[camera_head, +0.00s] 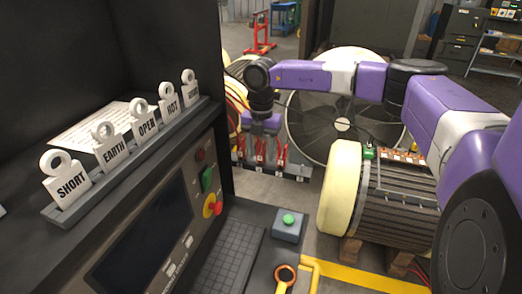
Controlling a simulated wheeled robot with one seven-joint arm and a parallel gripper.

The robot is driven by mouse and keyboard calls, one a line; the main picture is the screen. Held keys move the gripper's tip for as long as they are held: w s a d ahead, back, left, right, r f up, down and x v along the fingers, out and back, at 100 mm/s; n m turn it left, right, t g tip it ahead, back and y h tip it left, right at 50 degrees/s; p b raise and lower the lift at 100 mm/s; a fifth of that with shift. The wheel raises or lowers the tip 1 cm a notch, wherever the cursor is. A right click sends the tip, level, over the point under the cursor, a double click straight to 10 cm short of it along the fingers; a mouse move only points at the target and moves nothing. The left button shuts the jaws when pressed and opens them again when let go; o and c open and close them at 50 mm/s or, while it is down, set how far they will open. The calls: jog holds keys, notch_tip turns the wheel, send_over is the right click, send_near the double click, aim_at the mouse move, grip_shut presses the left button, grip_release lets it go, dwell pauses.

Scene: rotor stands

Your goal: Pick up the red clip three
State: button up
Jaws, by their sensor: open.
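Several red clips (260,150) stand upright in a row on a low grey holder (270,170), beyond the console and in front of a large rotor. Small pale tags mark the holder, but their numbers are too small to read, so I cannot tell which clip is three. My gripper (261,134) points down just above the row. It is open, with no clip seen held. The fingertips are small and dark, and I cannot tell whether they touch a clip.
A dark console with a keyboard (228,262), a green button box (289,225) and white label tags (112,143) fills the left and front. A big disc rotor (310,120) stands behind the clips. A cream-ended rotor (342,190) lies on wooden blocks at right.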

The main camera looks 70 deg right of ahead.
jog(key=shift+f, duration=0.3)
grip_shut()
jog(key=shift+r, duration=0.1)
